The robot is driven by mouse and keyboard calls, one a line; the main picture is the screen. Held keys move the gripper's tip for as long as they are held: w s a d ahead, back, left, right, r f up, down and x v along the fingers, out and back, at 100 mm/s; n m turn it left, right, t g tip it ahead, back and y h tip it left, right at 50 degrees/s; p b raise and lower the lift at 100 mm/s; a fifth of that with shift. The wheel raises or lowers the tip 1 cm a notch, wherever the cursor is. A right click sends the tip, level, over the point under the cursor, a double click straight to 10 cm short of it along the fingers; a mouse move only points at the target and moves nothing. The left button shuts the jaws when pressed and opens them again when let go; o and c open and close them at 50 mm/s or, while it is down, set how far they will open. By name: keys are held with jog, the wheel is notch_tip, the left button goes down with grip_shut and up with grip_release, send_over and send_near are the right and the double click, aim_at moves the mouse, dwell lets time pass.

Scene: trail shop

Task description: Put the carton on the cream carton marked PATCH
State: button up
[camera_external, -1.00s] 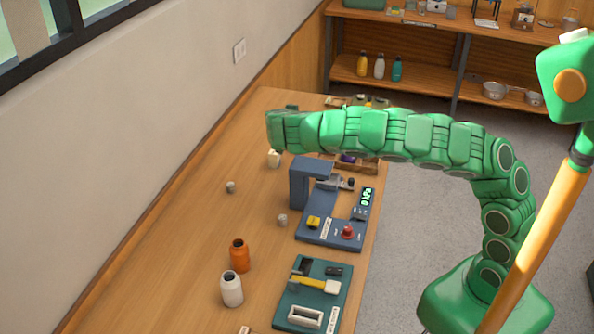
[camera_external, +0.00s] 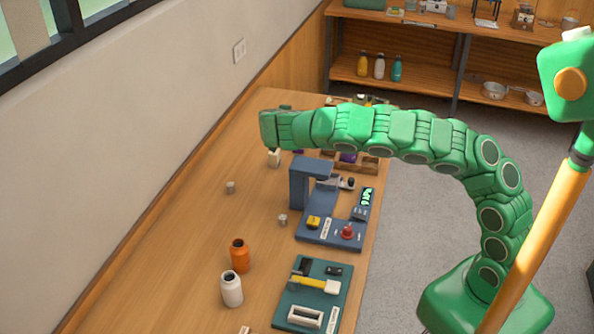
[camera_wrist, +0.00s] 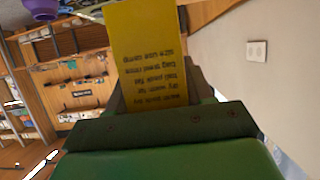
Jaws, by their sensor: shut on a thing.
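A yellow carton (camera_wrist: 150,45) with upside-down dark lettering is held in my gripper (camera_wrist: 152,108) in the wrist view. The jaws are closed on its near end. In the external view my gripper (camera_external: 267,130) is above the far part of the workbench, and the yellow carton is hidden from sight there. A small cream block (camera_external: 274,158) shows just below my gripper. No PATCH mark is legible on it, and I cannot tell how far the gripper is above it.
A blue press (camera_external: 306,184) stands on the bench (camera_external: 190,240) just nearer than the gripper. A wooden tray (camera_external: 370,164) is to the right. An orange bottle (camera_external: 239,256), a white bottle (camera_external: 231,289) and a green tool board (camera_external: 313,293) are nearer. The wall runs along the left.

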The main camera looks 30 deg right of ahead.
jog(key=w+a+f, duration=0.2)
jog(key=w+f, duration=0.4)
jog(key=w, duration=0.1)
jog(key=shift+f, duration=0.35)
jog(key=shift+a, duration=0.15)
jog(key=shift+w+f, duration=0.35)
jog(key=shift+f, duration=1.55)
jog(key=o, duration=1.1)
jog(key=shift+f, duration=0.1)
